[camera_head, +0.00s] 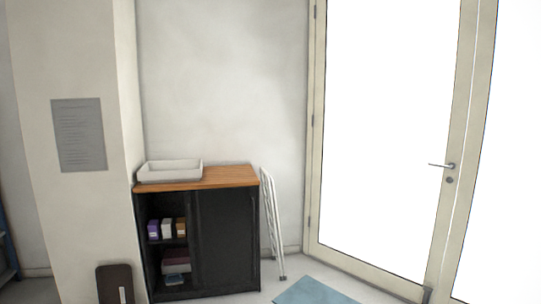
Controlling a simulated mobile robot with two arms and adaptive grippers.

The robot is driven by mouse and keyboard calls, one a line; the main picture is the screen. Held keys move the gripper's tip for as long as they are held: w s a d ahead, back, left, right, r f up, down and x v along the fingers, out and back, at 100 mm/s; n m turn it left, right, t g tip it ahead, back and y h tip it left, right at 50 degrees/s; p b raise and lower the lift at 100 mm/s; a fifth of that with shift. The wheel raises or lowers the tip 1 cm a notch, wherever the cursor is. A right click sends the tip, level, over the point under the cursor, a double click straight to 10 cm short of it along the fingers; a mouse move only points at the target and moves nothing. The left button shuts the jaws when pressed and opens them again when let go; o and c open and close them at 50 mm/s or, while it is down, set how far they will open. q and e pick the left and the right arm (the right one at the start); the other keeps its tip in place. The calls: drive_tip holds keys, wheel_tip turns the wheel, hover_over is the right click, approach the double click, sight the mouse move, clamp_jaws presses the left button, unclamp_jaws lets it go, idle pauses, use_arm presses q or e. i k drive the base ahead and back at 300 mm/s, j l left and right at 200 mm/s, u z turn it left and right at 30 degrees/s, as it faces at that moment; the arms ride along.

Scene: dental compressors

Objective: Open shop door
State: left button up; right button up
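The shop door (383,140) is a tall glazed door with a cream frame at the right of the head view. It looks shut. Its lever handle (442,165) is on the right side of the door leaf, with a round lock (449,180) just below. Hinges show along the left edge of the frame. The glass is bright white, so nothing beyond it can be made out. Neither of my grippers is in view.
A black cabinet (224,240) with a wooden top stands left of the door, bearing a white tray (170,176). A folded white ladder (272,225) leans beside it. A blue mat (314,293) lies on the floor before the door. A wall column (80,215) stands left.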

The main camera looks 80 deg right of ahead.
sight(393, 80)
drive_tip(key=z, duration=3.5)
drive_tip(key=i+l+u, duration=0.1)
drive_tip(key=i+u, duration=0.35)
drive_tip(key=i, duration=0.75)
drive_tip(key=i+z, duration=0.1)
drive_tip(key=i, duration=0.45)
drive_tip(key=i+j, duration=0.15)
drive_tip(key=i, duration=0.35)
drive_tip(key=i+z, duration=0.15)
drive_tip(key=i, duration=0.4)
